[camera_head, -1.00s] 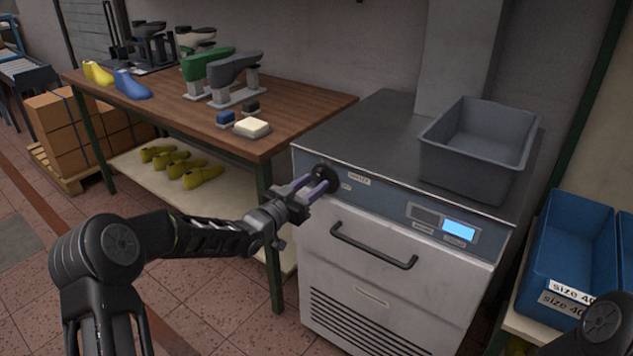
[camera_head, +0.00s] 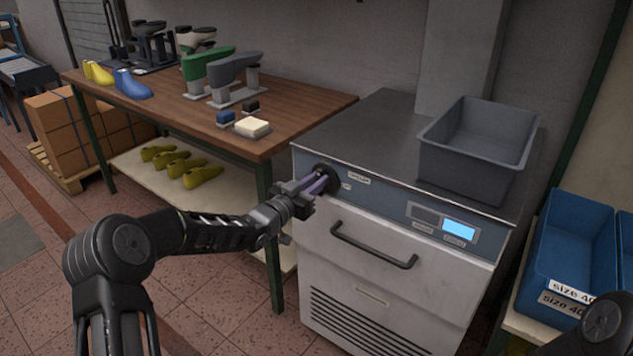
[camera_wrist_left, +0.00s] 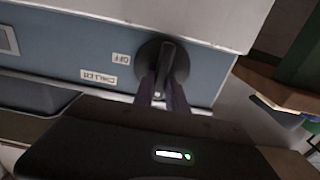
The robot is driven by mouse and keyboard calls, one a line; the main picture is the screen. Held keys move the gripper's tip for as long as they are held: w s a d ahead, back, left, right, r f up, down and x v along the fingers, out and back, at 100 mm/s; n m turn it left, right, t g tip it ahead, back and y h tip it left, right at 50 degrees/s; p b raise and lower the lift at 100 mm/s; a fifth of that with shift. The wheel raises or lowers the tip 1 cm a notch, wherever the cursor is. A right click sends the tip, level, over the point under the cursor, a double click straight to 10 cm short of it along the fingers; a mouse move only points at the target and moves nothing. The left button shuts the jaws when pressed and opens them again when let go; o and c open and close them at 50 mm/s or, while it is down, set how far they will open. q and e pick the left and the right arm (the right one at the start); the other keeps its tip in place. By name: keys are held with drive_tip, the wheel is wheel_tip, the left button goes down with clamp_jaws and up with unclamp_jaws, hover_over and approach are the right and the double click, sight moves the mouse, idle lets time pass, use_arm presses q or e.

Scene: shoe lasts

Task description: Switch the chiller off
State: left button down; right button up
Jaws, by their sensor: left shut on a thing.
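The chiller (camera_head: 375,290) is a white cabinet with a blue-grey control panel, a black handle and a lit blue display (camera_head: 459,230). Its round black knob (camera_head: 327,177) is at the panel's left end. My left gripper (camera_head: 318,184) is shut on the knob's raised grip. In the left wrist view the purple fingers (camera_wrist_left: 164,95) close on both sides of the knob (camera_wrist_left: 166,57), partly hiding it. Labels reading "OFF" (camera_wrist_left: 121,59) and "CHILLER" (camera_wrist_left: 99,77) sit beside the knob, upside down in that view. Only a dark piece of my right arm shows at the lower right; its gripper is out of view.
A grey bin (camera_head: 476,150) stands on the chiller's top. A wooden table (camera_head: 290,110) with shoe lasts and stands is to the left. Blue "size 40" bins (camera_head: 565,250) are at the right. The tiled floor in front is open.

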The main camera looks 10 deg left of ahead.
drive_tip(key=shift+f, duration=0.1)
idle(0.3)
use_arm(q)
drive_tip(key=shift+s+d+f+m+b, duration=0.1)
drive_tip(key=shift+d+f+m+b, duration=0.15)
drive_tip(key=shift+m+b, duration=3.1)
drive_tip(key=shift+s+d+f+m+b, duration=0.1)
drive_tip(key=shift+d+f+m+b, duration=0.1)
drive_tip(key=shift+m+b, duration=3.15)
drive_tip(key=shift+s+d+f+m+b, duration=0.2)
drive_tip(key=shift+m+b, duration=2.1)
drive_tip(key=shift+b, duration=2)
use_arm(e)
wheel_tip(320, 180, down, 22)
drive_tip(key=w+d, duration=0.1)
drive_tip(key=w, duration=0.1)
drive_tip(key=shift+w+d+t, duration=0.2)
drive_tip(key=shift+d+t, duration=0.1)
drive_tip(key=shift+d, duration=0.05)
use_arm(q)
drive_tip(key=shift+w, duration=0.15)
drive_tip(key=c, duration=1.3)
unclamp_jaws()
drive_tip(key=shift+c, duration=0.2)
